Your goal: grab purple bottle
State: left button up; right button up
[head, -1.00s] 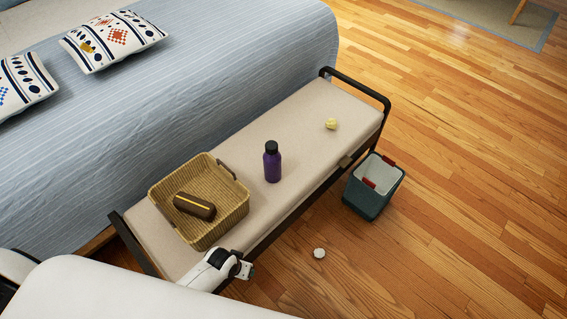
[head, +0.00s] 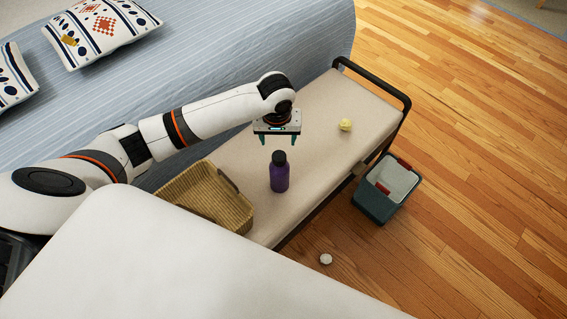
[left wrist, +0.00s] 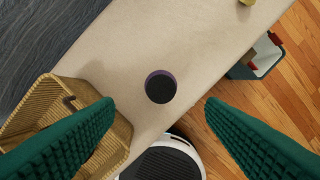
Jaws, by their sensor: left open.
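The purple bottle (head: 279,176) with a black cap stands upright on the beige bench (head: 318,113). In the left wrist view the bottle (left wrist: 160,87) is seen from above, its cap between and beyond the two green fingers. My left gripper (head: 279,141) is open and empty, pointing down above the bottle, with its fingertips apart and not touching it. My right gripper is not in view.
A wicker basket (head: 238,216) sits on the bench left of the bottle. A crumpled yellow item (head: 345,125) lies on the bench to the right. A teal bin (head: 374,207) and a white ball (head: 326,259) are on the floor. The bed (head: 230,50) is behind.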

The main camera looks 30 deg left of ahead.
pick_arm(q)
send_over(279, 156)
jog(key=f, duration=0.5)
jog(key=shift+s+d+f+b, duration=0.1)
jog(key=shift+s+f+b, duration=0.15)
jog(key=shift+s+b, duration=0.1)
jog(key=shift+w+f, duration=0.1)
jog(key=shift+f, duration=0.45)
jog(key=f, duration=0.4)
jog(key=shift+w+f+b, duration=0.3)
jog(key=shift+f, duration=0.05)
jog(key=shift+c, duration=0.8)
grip_shut()
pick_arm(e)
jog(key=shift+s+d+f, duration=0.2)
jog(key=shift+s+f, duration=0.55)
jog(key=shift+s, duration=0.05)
